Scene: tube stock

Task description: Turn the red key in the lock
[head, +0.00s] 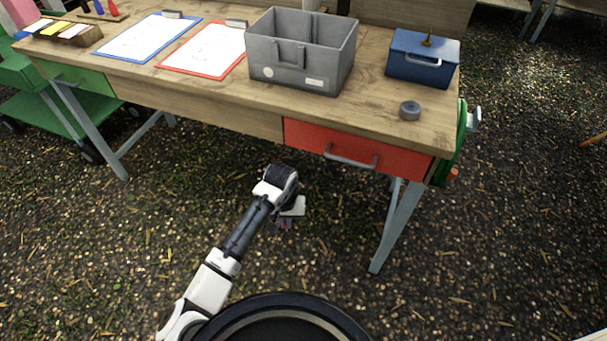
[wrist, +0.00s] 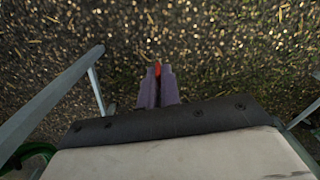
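My gripper (wrist: 157,75) points down over the ground in the wrist view, its two purple-grey fingers close together. A small red piece, which looks like the red key (wrist: 157,67), shows between the fingertips; most of it is hidden by the fingers. In the head view my gripper (head: 287,222) is small and dark, in front of the table and lower than its red drawer (head: 310,139). I cannot make out a lock for certain. A blue box (head: 405,66) with a brass-coloured piece (head: 427,40) on its lid stands at the table's back right.
The wooden table (head: 375,100) carries a grey bin (head: 300,78), a grey round piece (head: 410,110) and two clipboards, blue (head: 125,58) and red (head: 180,70). A green item (head: 461,140) is at its right end. The ground before the table is clear.

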